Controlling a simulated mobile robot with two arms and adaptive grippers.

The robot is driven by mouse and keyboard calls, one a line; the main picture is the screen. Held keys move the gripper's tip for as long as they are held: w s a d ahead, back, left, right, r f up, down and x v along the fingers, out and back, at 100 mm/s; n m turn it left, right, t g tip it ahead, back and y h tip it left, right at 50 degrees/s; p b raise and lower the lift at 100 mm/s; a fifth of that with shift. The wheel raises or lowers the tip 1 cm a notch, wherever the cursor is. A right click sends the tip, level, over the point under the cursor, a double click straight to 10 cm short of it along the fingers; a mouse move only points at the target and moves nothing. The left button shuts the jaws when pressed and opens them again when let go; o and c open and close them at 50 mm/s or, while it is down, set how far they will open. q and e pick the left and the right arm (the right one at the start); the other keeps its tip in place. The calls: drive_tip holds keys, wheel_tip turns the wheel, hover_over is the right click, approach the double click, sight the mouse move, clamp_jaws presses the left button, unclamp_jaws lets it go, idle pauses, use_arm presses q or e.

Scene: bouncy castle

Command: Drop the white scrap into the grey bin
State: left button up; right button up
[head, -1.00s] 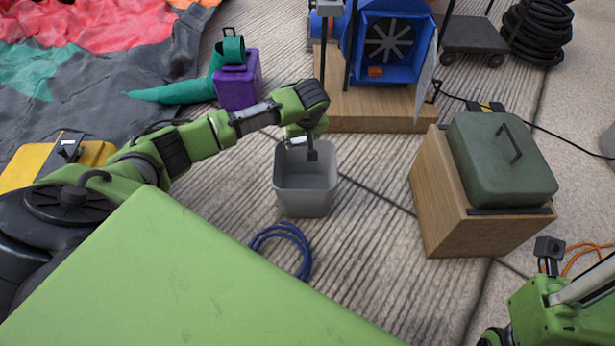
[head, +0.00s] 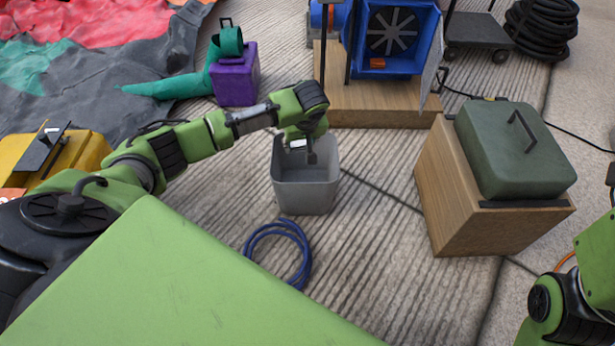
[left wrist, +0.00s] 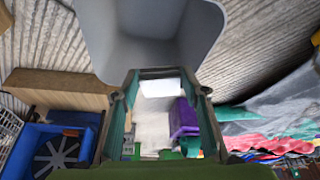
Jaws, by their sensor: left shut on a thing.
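The grey bin (head: 305,197) stands upright and open on the ribbed floor in the middle of the head view. My left gripper (head: 300,149) is at the bin's mouth, near its far rim in that view, and is shut on the white scrap (head: 297,143). In the left wrist view the white scrap (left wrist: 161,88) shows between the fingertips, and the bin (left wrist: 90,22) opens just beyond them. I cannot tell how far the scrap is above the rim. Only part of my right arm shows at the lower right; its gripper is out of view.
A wooden box with a green case (head: 515,150) stands to the right. A blue blower (head: 398,40) on a wooden base (head: 375,112) is behind the bin. A purple block (head: 236,78) is at back left, and a coiled blue hose (head: 300,262) lies in front of the bin.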

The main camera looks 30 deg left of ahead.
use_arm(q)
drive_tip(key=o, duration=0.9)
drive_tip(key=shift+c, duration=0.2)
drive_tip(key=shift+r, duration=0.1)
drive_tip(key=v, duration=1.2)
